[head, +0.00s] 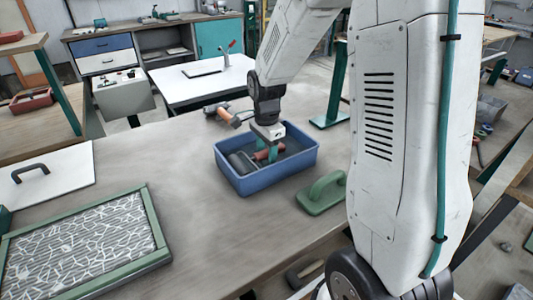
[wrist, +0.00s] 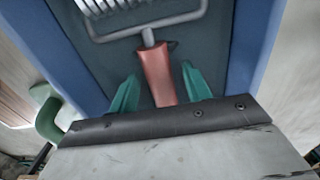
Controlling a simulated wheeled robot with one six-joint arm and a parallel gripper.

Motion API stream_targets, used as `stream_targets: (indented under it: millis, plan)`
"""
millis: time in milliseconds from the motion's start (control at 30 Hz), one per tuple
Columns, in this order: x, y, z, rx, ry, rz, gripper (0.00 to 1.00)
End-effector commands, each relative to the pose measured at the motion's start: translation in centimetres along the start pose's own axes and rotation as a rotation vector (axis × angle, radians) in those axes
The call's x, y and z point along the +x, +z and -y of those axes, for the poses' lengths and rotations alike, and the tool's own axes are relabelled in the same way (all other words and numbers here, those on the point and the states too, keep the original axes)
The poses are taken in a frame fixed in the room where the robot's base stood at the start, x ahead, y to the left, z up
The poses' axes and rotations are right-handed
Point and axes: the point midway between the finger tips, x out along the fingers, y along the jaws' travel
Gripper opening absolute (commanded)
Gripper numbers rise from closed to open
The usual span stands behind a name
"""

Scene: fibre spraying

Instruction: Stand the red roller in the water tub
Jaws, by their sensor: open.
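The blue water tub (head: 265,177) stands on the grey bench. The red roller (head: 262,154) lies in it, its dark head towards the left wall; whether there is water cannot be told. In the wrist view the roller's red handle (wrist: 156,72) runs between my fingers, with its wire frame and ribbed head at the top edge. My gripper (head: 270,153) reaches down into the tub, open. Its green fingertips (wrist: 159,76) are on either side of the handle, with gaps visible on both sides. The tub's blue walls (wrist: 75,50) flank it.
An orange-handled tool (head: 228,117) lies behind the tub. A green float (head: 321,193) sits right of it, close to the tub. A green-framed panel with white fibres (head: 85,245) and a white board with a handle (head: 52,172) lie at left.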

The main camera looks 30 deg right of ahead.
Motion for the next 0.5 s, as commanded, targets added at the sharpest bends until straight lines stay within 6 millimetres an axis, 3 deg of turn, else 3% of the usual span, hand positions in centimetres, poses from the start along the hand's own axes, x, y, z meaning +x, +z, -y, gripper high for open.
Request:
stream_targets:
  millis: [500]
  plan:
    - [-10.0,0.0,0.1,0.0,-0.004,-0.001,0.48]
